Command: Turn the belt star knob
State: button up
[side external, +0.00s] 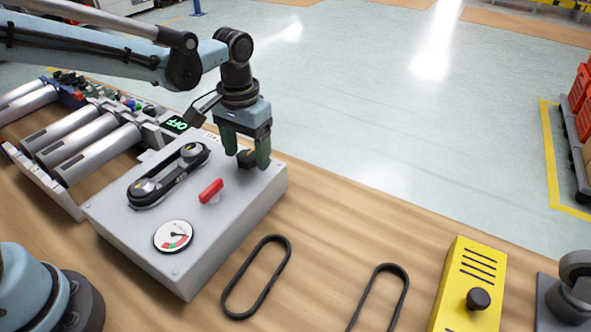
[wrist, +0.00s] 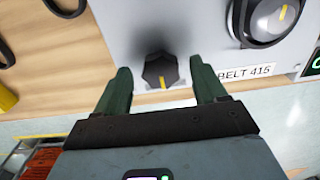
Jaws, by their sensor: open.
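The belt star knob (wrist: 160,71) is small and black with a yellow pointer mark. In the wrist view it sits on the grey panel box, near the box's edge. In the side view the knob (side external: 246,157) is partly hidden by my gripper. My gripper (side external: 248,158) points down over the knob, with its dark green fingers apart. In the wrist view the fingers (wrist: 163,88) stand to the left and right of the knob, with a gap on both sides. Whether the fingertips are level with the knob is hard to tell.
The grey box (side external: 125,238) also carries a red lever (side external: 211,191), a round gauge (side external: 173,236) and a belt on two pulleys (side external: 168,175). Metal rollers (side external: 98,153) lie to its left. Loose black belts (side external: 256,277) and a yellow control box (side external: 470,290) are to the right.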

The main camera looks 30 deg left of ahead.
jog(key=c, duration=1.1)
jog(key=shift+o, duration=0.2)
jog(key=shift+m, duration=0.4)
jog(key=m, duration=1.2)
jog(key=shift+m, duration=0.4)
jog(key=o, duration=1.1)
jog(key=shift+c, duration=0.2)
